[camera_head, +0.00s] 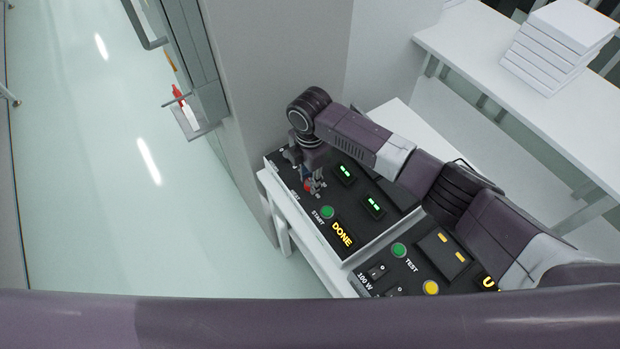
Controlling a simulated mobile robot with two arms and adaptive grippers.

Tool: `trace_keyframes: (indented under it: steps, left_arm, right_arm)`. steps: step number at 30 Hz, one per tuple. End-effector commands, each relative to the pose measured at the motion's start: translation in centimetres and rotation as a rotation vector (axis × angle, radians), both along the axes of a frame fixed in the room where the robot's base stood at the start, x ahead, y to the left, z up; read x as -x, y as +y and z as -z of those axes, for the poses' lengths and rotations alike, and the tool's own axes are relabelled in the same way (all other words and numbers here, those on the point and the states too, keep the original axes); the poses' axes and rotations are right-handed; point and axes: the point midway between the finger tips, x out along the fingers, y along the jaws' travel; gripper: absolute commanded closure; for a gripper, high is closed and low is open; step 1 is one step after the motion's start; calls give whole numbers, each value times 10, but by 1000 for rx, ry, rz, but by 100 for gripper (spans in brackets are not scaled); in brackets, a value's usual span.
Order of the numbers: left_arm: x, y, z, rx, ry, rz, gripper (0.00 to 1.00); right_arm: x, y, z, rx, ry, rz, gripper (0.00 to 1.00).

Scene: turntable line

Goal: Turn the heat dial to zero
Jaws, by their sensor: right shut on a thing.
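The control panel (331,192) is black, tilted on a white stand. My right gripper (313,184) is down at its upper left part, by a small white label that looks like HEAT. It is shut on the heat dial, which the fingers and wrist hide almost wholly, so its pointer and setting cannot be read. A bit of red shows at the fingers. Two green displays (345,173) are lit to the right of the gripper. Below it are a green START button (327,212) and a yellow DONE display (342,234). My left gripper is out of view.
A second panel (383,260) with a green TEST button (399,250), switches and a yellow button (431,287) adjoins at the lower right, partly under my right arm. A white table (480,60) bears stacked white boxes (556,50). A grey wall stands close behind the gripper. Open floor lies left.

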Motion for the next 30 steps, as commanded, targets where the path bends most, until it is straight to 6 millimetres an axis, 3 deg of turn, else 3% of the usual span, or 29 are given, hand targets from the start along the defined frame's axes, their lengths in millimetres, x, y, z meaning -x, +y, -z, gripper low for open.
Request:
trace_keyframes:
  steps: [15,16,20,30]
  left_arm:
    - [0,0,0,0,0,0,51]
    - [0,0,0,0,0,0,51]
    - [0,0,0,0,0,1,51]
    - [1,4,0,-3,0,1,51]
  right_arm:
    - [-2,0,-2,-2,-6,-20,100]
    - [-3,0,-2,-2,-6,-20,75]
    - [-2,0,-2,-1,-5,-20,61]
    - [-1,0,-3,0,-2,-19,58]
